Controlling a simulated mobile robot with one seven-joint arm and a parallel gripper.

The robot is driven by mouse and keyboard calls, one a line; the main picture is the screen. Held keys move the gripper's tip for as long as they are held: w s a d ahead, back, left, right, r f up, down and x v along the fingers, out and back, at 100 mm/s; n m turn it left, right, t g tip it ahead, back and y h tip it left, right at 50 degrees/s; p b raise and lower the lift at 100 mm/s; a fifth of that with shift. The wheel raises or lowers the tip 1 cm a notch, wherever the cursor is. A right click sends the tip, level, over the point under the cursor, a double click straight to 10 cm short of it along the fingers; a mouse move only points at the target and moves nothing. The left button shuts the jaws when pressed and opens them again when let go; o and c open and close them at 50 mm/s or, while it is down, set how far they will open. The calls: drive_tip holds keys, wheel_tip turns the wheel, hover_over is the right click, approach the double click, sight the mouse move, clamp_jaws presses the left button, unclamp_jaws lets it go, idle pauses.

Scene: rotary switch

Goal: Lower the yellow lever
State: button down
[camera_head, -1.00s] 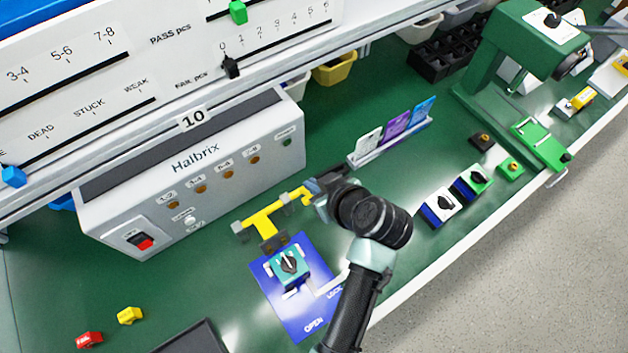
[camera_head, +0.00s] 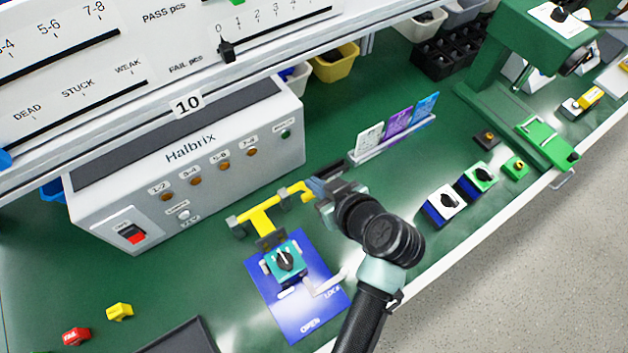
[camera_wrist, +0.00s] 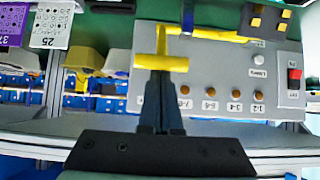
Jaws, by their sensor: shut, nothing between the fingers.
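The yellow lever (camera_head: 262,220) is a bar with crosspieces, behind a teal block with a dark knob (camera_head: 285,261) on a blue mat (camera_head: 312,321) marked OPEN and LOCK. My gripper (camera_head: 314,187) is at the right end of the yellow lever, close beside it. In the wrist view, where the scene is upside down, my gripper (camera_wrist: 160,76) is shut, with its fingertips pointing at a yellow T-shaped end (camera_wrist: 160,62). The fingers overlap it in the picture; I cannot tell whether they touch it. Nothing is held.
The grey Halbrix box (camera_head: 190,165) stands behind and left of the lever. A card rack (camera_head: 395,138) and two switch blocks (camera_head: 445,205) are to the right. A yellow tag (camera_head: 119,312), a red tag (camera_head: 76,336) and a dark tray (camera_head: 185,338) lie front left.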

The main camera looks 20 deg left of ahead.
drive_tip(key=shift+s+d+f+t+y+b, duration=0.6)
drive_tip(key=shift+d+f+y+b, duration=0.3)
drive_tip(key=shift+b, duration=1.85)
drive_tip(key=shift+s+d+f+t+y+b, duration=0.65)
drive_tip(key=shift+f+b, duration=0.35)
drive_tip(key=shift+b, duration=1.75)
